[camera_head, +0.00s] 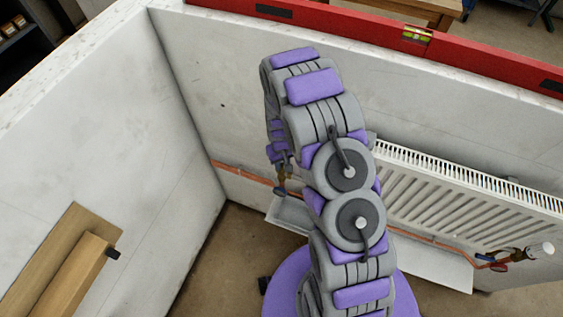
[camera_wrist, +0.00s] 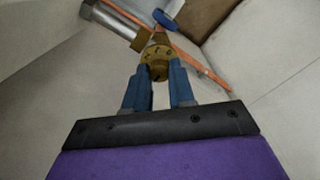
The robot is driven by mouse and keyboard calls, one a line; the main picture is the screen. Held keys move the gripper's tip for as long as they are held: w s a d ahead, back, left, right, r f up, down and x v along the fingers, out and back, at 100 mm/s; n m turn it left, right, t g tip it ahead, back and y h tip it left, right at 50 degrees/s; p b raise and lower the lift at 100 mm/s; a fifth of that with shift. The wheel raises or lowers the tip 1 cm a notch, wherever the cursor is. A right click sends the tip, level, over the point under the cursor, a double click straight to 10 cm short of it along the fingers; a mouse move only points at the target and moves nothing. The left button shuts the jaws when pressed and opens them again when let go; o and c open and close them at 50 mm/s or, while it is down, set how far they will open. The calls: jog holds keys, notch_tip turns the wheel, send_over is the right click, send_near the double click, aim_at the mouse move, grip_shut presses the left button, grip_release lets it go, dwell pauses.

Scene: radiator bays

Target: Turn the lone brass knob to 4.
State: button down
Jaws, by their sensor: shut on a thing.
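The brass knob (camera_wrist: 157,53) is in the upper middle of the wrist view, with small dark marks on its face that are too small to read for sure. My gripper (camera_wrist: 158,76) has blue fingers, one on each side of the knob's near end, and is shut on it. In the head view a small brass piece (camera_head: 279,171) shows by the copper pipe at the bay's corner, left of my arm. My fingers there are mostly hidden behind my arm.
A white radiator (camera_head: 455,205) stands along the back wall, with a white knob (camera_head: 540,249) at its right end. A copper pipe (camera_head: 240,174) runs low along the wall. A red level (camera_head: 360,35) lies on the wall top. Wooden boards (camera_head: 65,265) are at left.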

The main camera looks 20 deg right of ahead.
jog(key=c, duration=0.9)
grip_release()
jog(key=shift+c, duration=0.2)
notch_tip(320, 180, up, 17)
jog(key=shift+r, duration=0.15)
jog(key=shift+a, duration=0.1)
